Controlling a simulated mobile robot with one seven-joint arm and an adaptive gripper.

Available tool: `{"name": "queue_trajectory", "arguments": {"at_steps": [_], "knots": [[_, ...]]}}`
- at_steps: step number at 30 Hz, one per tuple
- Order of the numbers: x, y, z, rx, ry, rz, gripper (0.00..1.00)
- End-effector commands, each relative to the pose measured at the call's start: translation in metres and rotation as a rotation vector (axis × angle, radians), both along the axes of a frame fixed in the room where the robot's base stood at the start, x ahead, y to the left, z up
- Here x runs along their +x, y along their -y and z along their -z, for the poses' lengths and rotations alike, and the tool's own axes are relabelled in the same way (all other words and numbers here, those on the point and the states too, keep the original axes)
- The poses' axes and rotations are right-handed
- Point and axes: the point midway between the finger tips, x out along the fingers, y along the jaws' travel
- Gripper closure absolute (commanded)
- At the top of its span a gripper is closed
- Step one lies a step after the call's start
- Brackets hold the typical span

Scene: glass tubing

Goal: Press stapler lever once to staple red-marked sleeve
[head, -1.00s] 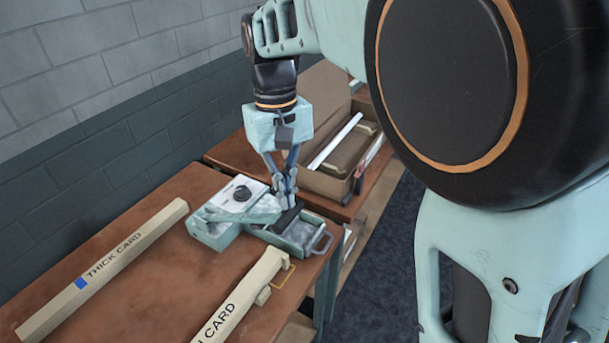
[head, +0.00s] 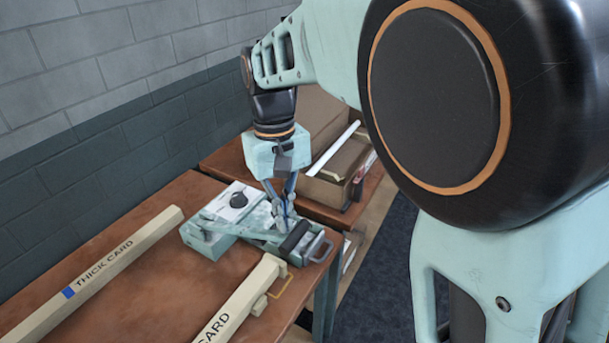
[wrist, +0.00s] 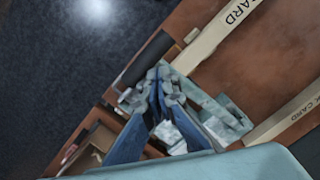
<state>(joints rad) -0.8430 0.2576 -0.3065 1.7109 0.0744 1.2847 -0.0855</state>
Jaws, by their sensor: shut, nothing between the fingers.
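The stapler (head: 215,238) is a pale green, worn machine with a black knob, near the table's far right corner. Its lever ends in a black cylindrical grip (head: 295,236), which also shows in the wrist view (wrist: 148,60). My gripper (head: 286,218) is shut and empty. Its fingertips are down at the lever, just behind the black grip, and appear to touch it; they also show in the wrist view (wrist: 163,82). The lever looks low over the stapler's front. I cannot make out a red-marked sleeve in the stapler; the lever and fingers cover its front.
A long sleeve marked THICK CARD (head: 120,250) with a blue mark lies at left. Another CARD sleeve (head: 240,300) lies in front of the stapler. An open box (head: 330,190) with a white tube (head: 335,148) stands on the table behind. The table between the sleeves is clear.

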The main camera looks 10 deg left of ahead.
Motion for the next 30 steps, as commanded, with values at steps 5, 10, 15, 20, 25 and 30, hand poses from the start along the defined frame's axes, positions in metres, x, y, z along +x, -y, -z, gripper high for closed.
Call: {"name": "queue_trajectory", "arguments": {"at_steps": [5,10,15,20,25,30], "knots": [[0.0,0.0,0.004,-0.001,-0.001,0.0,1.0],[0.0,0.0,0.004,-0.002,-0.001,0.0,1.0],[0.001,-0.001,0.002,-0.002,-0.001,0.0,1.0],[0.014,-0.008,-0.007,-0.003,-0.003,0.002,1.0],[0.025,-0.017,-0.009,-0.002,-0.001,0.0,1.0],[0.025,-0.017,-0.006,-0.001,0.0,0.0,1.0]]}}
